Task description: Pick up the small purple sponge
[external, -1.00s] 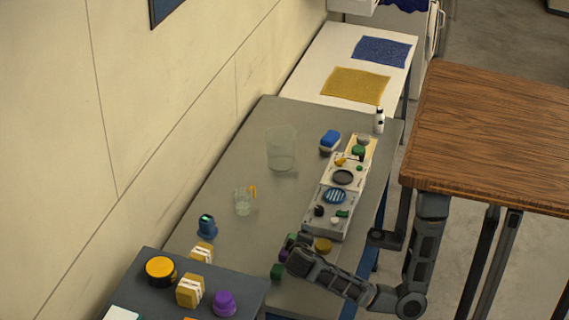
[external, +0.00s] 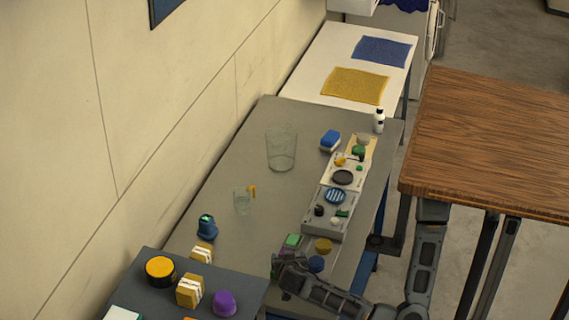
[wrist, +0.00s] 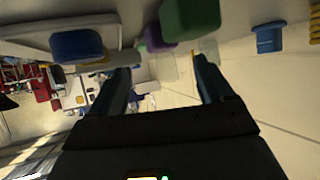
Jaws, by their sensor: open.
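A small purple sponge (wrist: 155,38) shows in the wrist view beside a green block (wrist: 190,18), which partly covers it. It lies ahead of my fingers, between their lines, and apart from them. In the external view my gripper (external: 279,264) is low over the near right part of the grey table, just below a green block (external: 292,240); the purple sponge is not clear there. In the wrist view my gripper (wrist: 163,76) has its fingers spread with nothing held between them.
A grey tray (external: 312,228) with small parts lies behind. Clear glasses (external: 281,150) stand mid-table. A purple knobbed item (external: 224,303) sits on the dark front table.

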